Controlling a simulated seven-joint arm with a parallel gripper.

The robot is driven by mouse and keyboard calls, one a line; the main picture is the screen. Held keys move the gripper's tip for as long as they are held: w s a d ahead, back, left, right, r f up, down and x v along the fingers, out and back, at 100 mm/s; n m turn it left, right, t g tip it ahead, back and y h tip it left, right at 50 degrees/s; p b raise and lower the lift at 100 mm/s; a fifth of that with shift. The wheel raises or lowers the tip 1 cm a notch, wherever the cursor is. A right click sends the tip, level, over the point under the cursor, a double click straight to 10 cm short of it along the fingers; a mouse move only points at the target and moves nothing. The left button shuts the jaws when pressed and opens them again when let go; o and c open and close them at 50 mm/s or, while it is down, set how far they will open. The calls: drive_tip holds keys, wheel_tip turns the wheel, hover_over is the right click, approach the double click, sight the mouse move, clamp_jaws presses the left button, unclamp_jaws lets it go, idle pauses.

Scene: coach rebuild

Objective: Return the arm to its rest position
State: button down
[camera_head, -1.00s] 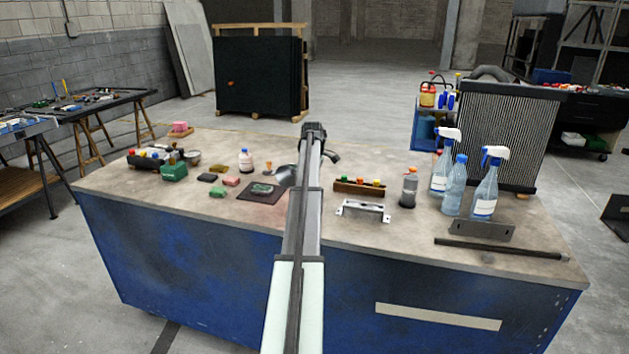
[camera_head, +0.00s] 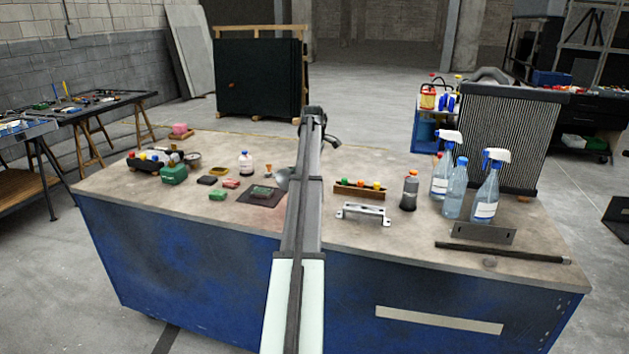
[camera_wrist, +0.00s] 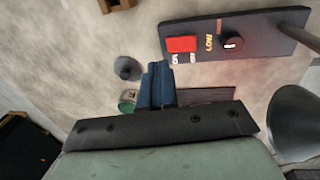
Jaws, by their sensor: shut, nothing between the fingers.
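My arm stretches over the workbench (camera_head: 180,205) in the head view, rising up the middle of the picture. My gripper itself is hidden there behind the arm. In the wrist view my gripper (camera_wrist: 157,70) shows as two blue fingers pressed together, with nothing between them. It is above the bench top and apart from the things on it. Past the fingers lies a dark panel (camera_wrist: 262,42) with a red switch (camera_wrist: 182,44) and a black knob (camera_wrist: 232,42).
A grey cone-shaped shade (camera_wrist: 298,120) is close at the right in the wrist view. A metal bracket (camera_head: 364,213) lies nearer. A green box (camera_head: 174,174) and small blocks are left.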

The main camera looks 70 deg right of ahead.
wheel_tip(320, 180, up, 8)
drive_tip(key=d, duration=0.1)
drive_tip(key=shift+d+f, duration=0.15)
drive_tip(key=shift+f, duration=0.05)
